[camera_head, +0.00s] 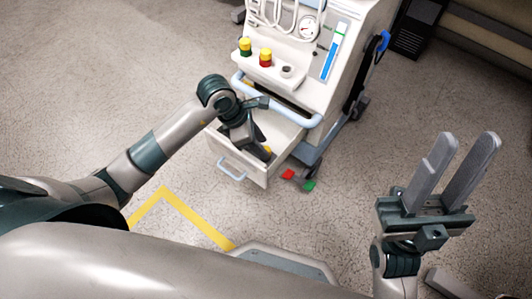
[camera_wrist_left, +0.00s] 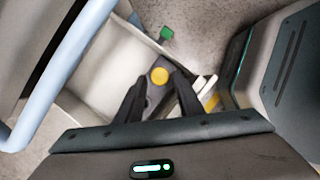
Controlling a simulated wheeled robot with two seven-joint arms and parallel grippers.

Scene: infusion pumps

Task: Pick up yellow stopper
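A round yellow stopper (camera_wrist_left: 159,76) lies in the open drawer (camera_head: 239,165) of the white cart. In the left wrist view it shows between and just beyond the tips of my left gripper (camera_wrist_left: 158,85). In the head view only a small yellow patch (camera_head: 267,150) shows beside the gripper. My left gripper (camera_head: 247,148) points down into the drawer, its fingers apart, with no visible grip on the stopper. My right gripper (camera_head: 462,155) is raised at the right, fingers apart and empty.
The cart's shelf (camera_head: 283,72) holds a yellow-topped green piece (camera_head: 245,47) and a yellow-topped red piece (camera_head: 265,57). A pale blue rail (camera_head: 290,114) runs above the drawer. Red (camera_head: 288,174) and green (camera_head: 309,185) pieces lie on the floor beside the drawer.

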